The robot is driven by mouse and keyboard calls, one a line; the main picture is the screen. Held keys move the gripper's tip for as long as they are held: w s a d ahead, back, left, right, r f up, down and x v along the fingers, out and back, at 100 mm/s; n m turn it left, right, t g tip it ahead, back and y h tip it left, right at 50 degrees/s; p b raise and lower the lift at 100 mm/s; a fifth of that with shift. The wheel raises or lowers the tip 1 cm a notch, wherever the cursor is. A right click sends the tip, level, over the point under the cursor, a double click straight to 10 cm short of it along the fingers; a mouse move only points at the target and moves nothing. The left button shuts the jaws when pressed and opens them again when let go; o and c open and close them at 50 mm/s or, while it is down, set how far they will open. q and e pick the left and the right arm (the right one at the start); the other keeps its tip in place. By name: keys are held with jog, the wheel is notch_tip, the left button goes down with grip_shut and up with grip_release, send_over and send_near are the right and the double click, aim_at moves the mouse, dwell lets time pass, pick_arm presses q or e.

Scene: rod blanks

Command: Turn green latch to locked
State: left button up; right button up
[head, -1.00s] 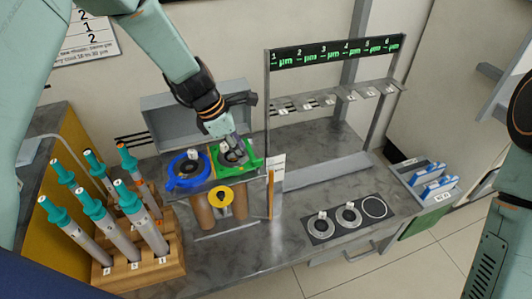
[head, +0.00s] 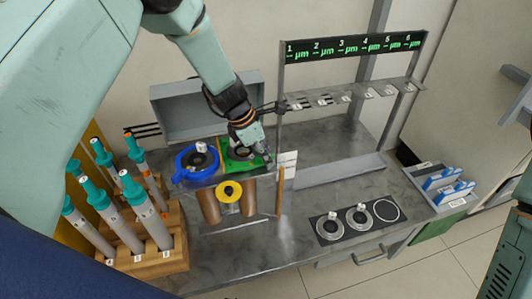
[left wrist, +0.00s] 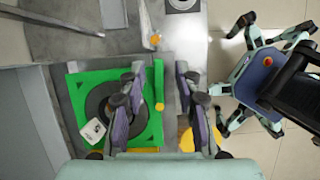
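The green latch fixture (head: 230,167) sits on the bench right of a blue ring fixture (head: 197,160). In the left wrist view it is a green square plate (left wrist: 84,82) around a dark ring, with a green bar (left wrist: 158,85) along its right side. My left gripper (head: 262,162) is at the fixture's right side, pointing down. In the left wrist view the gripper (left wrist: 158,110) has its fingers apart, with the green bar seen between them; I cannot tell whether they touch it. My right gripper is out of view.
A yellow ring (head: 229,191) is on the front below the fixtures. A wooden rack (head: 150,262) of teal-capped rods stands at left. A labelled gauge stand (head: 352,47) rises behind. A dark plate with rings (head: 357,219) lies at right. A white card (head: 287,163) stands close to the gripper.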

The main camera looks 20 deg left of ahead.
pick_arm(q)
jog(key=shift+d, duration=0.1)
jog(key=shift+w+f, duration=0.1)
jog(key=c, duration=0.4)
grip_shut()
